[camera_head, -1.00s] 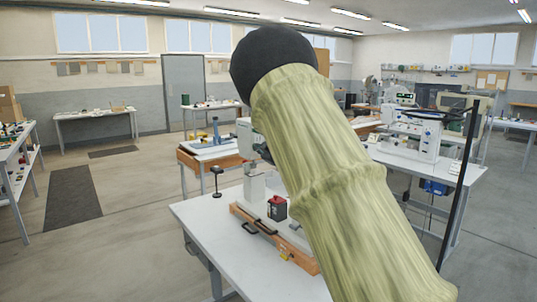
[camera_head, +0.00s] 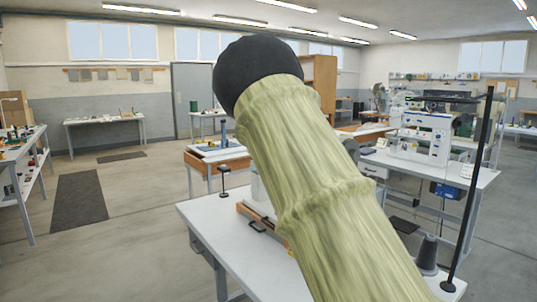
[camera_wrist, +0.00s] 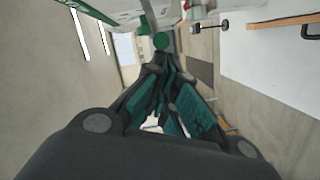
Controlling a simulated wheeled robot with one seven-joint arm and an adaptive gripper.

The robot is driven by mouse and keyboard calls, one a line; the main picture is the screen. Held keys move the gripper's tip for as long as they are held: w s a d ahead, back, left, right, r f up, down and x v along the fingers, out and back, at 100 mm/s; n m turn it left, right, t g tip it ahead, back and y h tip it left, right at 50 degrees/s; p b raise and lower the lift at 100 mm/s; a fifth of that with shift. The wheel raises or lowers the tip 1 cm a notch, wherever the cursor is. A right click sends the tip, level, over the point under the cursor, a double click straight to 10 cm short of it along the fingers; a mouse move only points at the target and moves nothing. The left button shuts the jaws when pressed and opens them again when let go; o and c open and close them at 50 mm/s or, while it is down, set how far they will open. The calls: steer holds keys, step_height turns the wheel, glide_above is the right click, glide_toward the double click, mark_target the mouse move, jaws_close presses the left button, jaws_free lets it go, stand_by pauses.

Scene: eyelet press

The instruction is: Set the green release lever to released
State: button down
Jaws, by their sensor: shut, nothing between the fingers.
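In the wrist view a round green knob (camera_wrist: 161,41) shows just beyond my fingertips, with a green bar (camera_wrist: 149,18) above it, beside a white machine body (camera_wrist: 128,15) at the top edge. The knob and bar look like the green release lever, but its setting cannot be read. My gripper (camera_wrist: 168,68) is shut with teal finger pads and holds nothing. Its tips are close to the knob; whether they touch is unclear. In the head view my own arm covers the gripper, the lever and most of the press.
In the head view the white table (camera_head: 228,232) holds a small black stand (camera_head: 224,182) and a wooden strip with a black handle (camera_head: 257,225). A dark cone (camera_head: 428,254) and a black post (camera_head: 470,190) stand at right. Open floor lies left.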

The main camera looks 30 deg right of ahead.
steer(key=shift+a, duration=0.1)
steer(key=s+a+r, duration=0.1)
steer(key=s+a, duration=0.1)
steer(key=s, duration=0.3)
steer(key=s+a+r+b, duration=0.1)
steer(key=s+a, duration=0.1)
steer(key=s, duration=0.3)
steer(key=shift+s+r, duration=0.25)
steer(key=shift+r, duration=0.15)
